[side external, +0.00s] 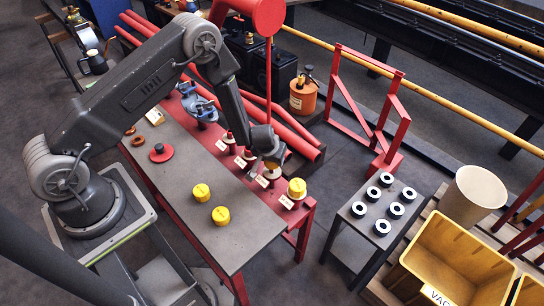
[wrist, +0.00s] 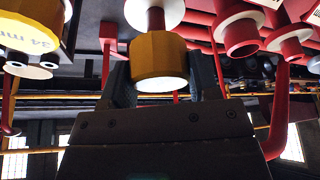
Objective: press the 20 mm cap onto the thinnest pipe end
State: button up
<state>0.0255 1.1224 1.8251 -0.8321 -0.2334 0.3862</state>
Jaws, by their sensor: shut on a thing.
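My gripper (wrist: 160,82) is shut on a yellow cap (wrist: 158,58), with one finger on each side. In the side view my gripper (side external: 270,160) is at the third labelled pipe end from the back. In the wrist view a narrow stub (wrist: 155,18) with a white disc lines up with the cap and meets its far side. I cannot tell how far the cap is on. Two uncapped, wider red pipe ends (wrist: 240,36) (wrist: 288,42) are on the right.
Two loose yellow caps (side external: 201,192) (side external: 221,215) lie on the grey bench top (side external: 190,240). A red disc with a knob (side external: 160,152) lies farther left. A small side table (side external: 352,225) holds several black-and-white rings. A yellow bin (side external: 455,255) stands at the right.

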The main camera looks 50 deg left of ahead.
jog(key=shift+f, duration=1.1)
dwell(0.6)
jog(key=shift+f, duration=0.6)
jog(key=shift+f, duration=0.1)
dwell(0.3)
jog(key=o, duration=1)
jog(key=shift+c, duration=0.3)
jog(key=shift+c, duration=0.2)
